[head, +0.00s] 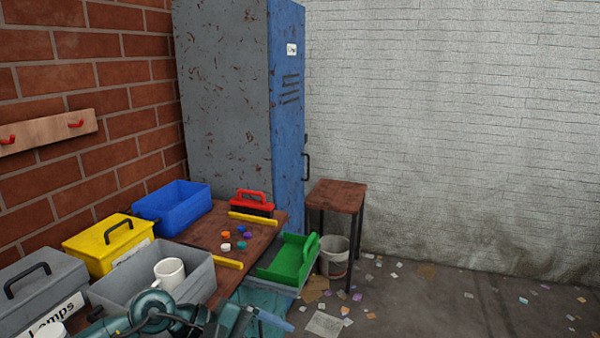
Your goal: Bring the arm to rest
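One of my arms, teal and dark, comes in at the bottom left in the head view. The gripper (258,318) at its end, which I take for my left one, is low at the bottom edge, in front of the table. Its fingers are small and partly cut off, so I cannot tell whether it is open or shut. No held thing shows. My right gripper is not in view.
A brown table (190,236) holds several coloured caps (241,244) between yellow rails. Around it are a blue bin (172,207), yellow box (108,242), grey bin (200,283) with a white mug (170,273), and green tray (290,260).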

